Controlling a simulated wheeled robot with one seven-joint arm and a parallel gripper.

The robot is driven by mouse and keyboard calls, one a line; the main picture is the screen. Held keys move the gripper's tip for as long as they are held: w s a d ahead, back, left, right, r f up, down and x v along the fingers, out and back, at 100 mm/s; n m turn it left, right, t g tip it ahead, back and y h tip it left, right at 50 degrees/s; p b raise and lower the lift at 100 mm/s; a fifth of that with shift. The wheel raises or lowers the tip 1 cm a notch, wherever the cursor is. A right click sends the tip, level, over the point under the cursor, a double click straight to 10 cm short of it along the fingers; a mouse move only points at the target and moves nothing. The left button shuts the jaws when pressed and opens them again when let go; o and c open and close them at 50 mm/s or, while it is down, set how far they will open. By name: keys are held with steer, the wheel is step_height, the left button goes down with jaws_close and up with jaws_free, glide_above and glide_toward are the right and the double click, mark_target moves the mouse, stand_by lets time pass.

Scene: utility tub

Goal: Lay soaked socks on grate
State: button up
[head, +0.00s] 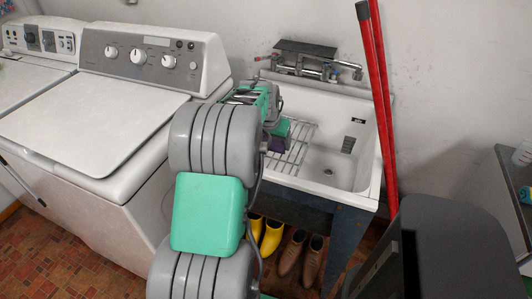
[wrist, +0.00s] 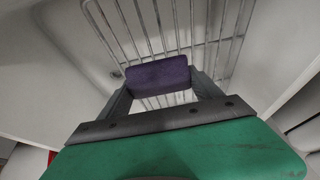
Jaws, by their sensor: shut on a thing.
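A dark purple folded cloth, seemingly a sock (wrist: 158,76), is held between the two fingers of my gripper (wrist: 160,88). In the wrist view the grate's bars (wrist: 150,27) run behind and beyond the sock. I cannot tell whether the sock touches the bars. My arm hides part of the tub's left side.
A faucet (head: 330,70) stands at the tub's back. Red poles (head: 380,90) lean by its right edge. A white washing machine (head: 95,125) is at left. Yellow boots (head: 270,238) and brown shoes (head: 300,258) stand beneath the tub. The tub's right side is empty.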

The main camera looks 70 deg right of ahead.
mark_target(269, 156)
steer(key=w+f, duration=0.1)
steer(key=f, duration=0.1)
steer(key=w+d+f, duration=0.1)
steer(key=f, duration=0.1)
steer(key=w+f, duration=0.1)
steer(key=f, duration=0.1)
steer(key=shift+d, duration=0.2)
steer(key=shift+f, duration=0.45)
steer(key=o, duration=1.5)
steer(key=shift+r, duration=0.45)
steer(key=v, duration=1.1)
steer(key=shift+a+r, duration=0.2)
steer(key=shift+a, duration=0.05)
